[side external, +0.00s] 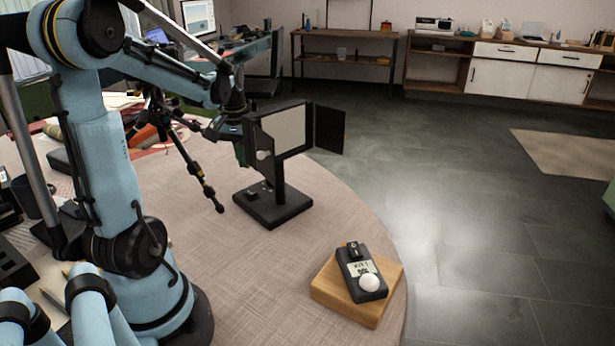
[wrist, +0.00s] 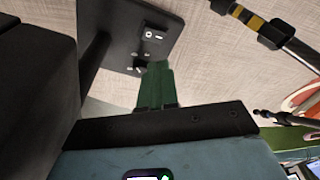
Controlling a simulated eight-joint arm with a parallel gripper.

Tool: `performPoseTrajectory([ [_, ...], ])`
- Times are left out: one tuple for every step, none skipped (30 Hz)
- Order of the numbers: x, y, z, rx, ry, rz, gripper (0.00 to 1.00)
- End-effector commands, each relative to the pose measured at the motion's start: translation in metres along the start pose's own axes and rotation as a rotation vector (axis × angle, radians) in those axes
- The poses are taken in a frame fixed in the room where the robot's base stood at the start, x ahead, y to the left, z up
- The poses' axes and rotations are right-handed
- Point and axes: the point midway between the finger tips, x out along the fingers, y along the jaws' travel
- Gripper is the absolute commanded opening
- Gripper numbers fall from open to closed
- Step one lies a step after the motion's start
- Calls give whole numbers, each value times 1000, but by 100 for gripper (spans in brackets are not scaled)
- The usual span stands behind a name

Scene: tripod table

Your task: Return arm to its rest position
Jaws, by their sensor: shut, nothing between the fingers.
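My gripper (wrist: 157,72) shows in the wrist view as green fingers, shut with nothing between them. In the side view my gripper (side external: 241,152) is beside the left edge of the panel lamp (side external: 280,130), partly hidden by it. I cannot tell whether they touch. The lamp stands upright on a black base (side external: 272,210), with a dark flap on its right side. In the wrist view the fingers point toward the lamp base (wrist: 140,32), which has small controls on it. My arm reaches out over the table from the left.
A black tripod (side external: 188,165) stands close to my gripper on the left; its legs also show in the wrist view (wrist: 265,28). A light meter (side external: 362,272) lies on a wooden block (side external: 330,297) near the round table's (side external: 265,265) right edge. The front-middle tabletop is clear.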

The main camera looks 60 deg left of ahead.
Motion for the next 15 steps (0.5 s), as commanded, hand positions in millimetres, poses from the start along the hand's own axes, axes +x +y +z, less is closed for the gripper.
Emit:
performPoseTrajectory([
  [-1, 0, 0, 0, 0, 0, 0],
  [-2, 0, 0, 0, 0, 0, 0],
  [-2, 0, 0, 0, 0, 0, 0],
  [-2, 0, 0, 0, 0, 0, 0],
  [-2, 0, 0, 0, 0, 0, 0],
  [-2, 0, 0, 0, 0, 0, 0],
  [-2, 0, 0, 0, 0, 0, 0],
  [-2, 0, 0, 0, 0, 0, 0],
  [-2, 0, 0, 0, 0, 0, 0],
  [-2, 0, -1, 3, 1, -2, 0],
  [-2, 0, -2, 9, 3, -6, 0],
  [-3, -1, -5, 26, 8, -16, 0],
  [-3, -1, -8, 46, 14, -28, 0],
  [-4, -1, -13, 72, 22, -44, 0],
  [-6, -2, -20, 120, 35, -73, 0],
])
